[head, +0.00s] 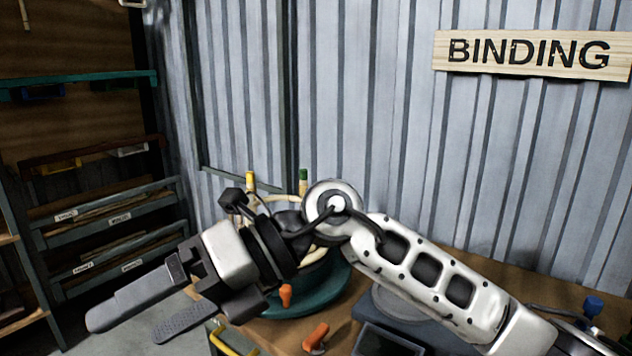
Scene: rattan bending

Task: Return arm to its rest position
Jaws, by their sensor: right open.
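My right arm (425,265) comes in from the lower right and reaches across the workbench to the left. Its right gripper (150,315) is open, with two flat dark fingers apart and nothing between them. The fingers point to the lower left, past the bench's left side and over the floor. My left gripper is not in view.
A wooden workbench (535,290) carries a round teal base (322,297) with pale curved pieces, partly hidden behind my arm. Orange handles (316,337) lie close below the arm. Shelving (115,220) stands at left. A corrugated wall (400,120) with a BINDING sign (530,54) is behind.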

